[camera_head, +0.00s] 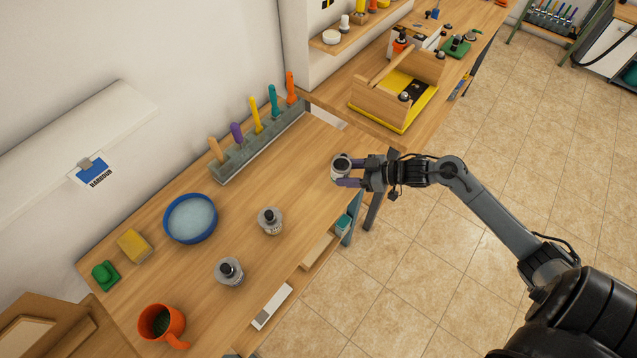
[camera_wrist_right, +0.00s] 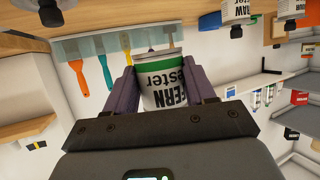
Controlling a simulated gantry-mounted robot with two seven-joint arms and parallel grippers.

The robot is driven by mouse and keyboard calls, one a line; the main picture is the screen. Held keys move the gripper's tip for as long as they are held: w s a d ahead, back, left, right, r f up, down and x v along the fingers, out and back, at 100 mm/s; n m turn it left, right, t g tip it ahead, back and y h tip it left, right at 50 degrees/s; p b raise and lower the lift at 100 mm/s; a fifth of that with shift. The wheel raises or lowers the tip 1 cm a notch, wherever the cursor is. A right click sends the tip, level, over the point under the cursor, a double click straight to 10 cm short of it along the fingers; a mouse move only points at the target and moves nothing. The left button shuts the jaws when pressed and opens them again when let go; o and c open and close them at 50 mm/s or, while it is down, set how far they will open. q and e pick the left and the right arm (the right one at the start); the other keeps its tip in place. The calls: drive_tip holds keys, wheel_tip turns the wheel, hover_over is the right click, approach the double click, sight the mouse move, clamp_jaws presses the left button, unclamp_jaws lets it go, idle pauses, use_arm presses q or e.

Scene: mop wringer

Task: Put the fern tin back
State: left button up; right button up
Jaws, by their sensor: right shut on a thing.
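The fern tin (camera_head: 340,168) is a small white tin with a dark knob or cap. In the right wrist view the fern tin (camera_wrist_right: 168,85) shows a green band and the letters "FERN" and "ester", upside down. My right gripper (camera_head: 348,172) is shut on it, with its two purple fingers on either side of the tin. It holds the tin near the right end of the wooden bench (camera_head: 190,345); whether it touches the bench top I cannot tell. My left gripper is not in view.
Two similar tins stand on the bench, one mid-bench (camera_head: 270,221) and one nearer the front (camera_head: 229,271). A blue bowl (camera_head: 190,218), an orange mug (camera_head: 161,324) and a grey rack (camera_head: 262,143) of coloured tools stand around them. The bench top between rack and right gripper is clear.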

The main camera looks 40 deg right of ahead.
hover_over(319, 187)
wheel_tip(319, 187, down, 5)
drive_tip(key=shift+a+f, duration=0.1)
drive_tip(key=shift+f, duration=2.05)
drive_tip(key=shift+f, duration=0.15)
drive_tip(key=o, duration=1.2)
drive_tip(key=shift+c, duration=0.2)
